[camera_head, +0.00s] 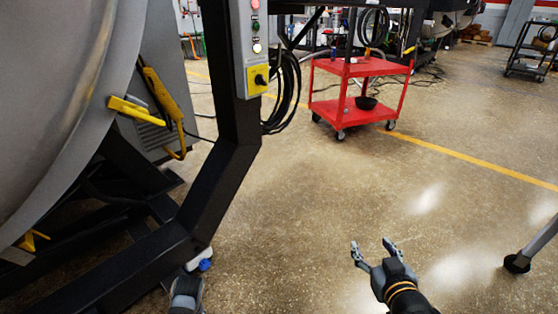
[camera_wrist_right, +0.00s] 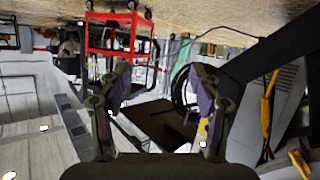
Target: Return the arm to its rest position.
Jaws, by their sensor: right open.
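My right gripper (camera_head: 370,244) is at the lower right of the head view, over bare floor. Its two fingers are spread and nothing is between them. In the right wrist view the same gripper (camera_wrist_right: 162,85) has its fingers wide apart and empty. A dark grey end of my left arm (camera_head: 187,290) shows at the bottom edge of the head view, beside the foot of the black frame.
The furnace's round grey body (camera_head: 60,90) and black frame (camera_head: 225,180) fill the left. A control box (camera_head: 252,45) hangs on the post. A red cart (camera_head: 350,108) stands farther back. A metal leg (camera_head: 535,245) is at right. The middle floor is clear.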

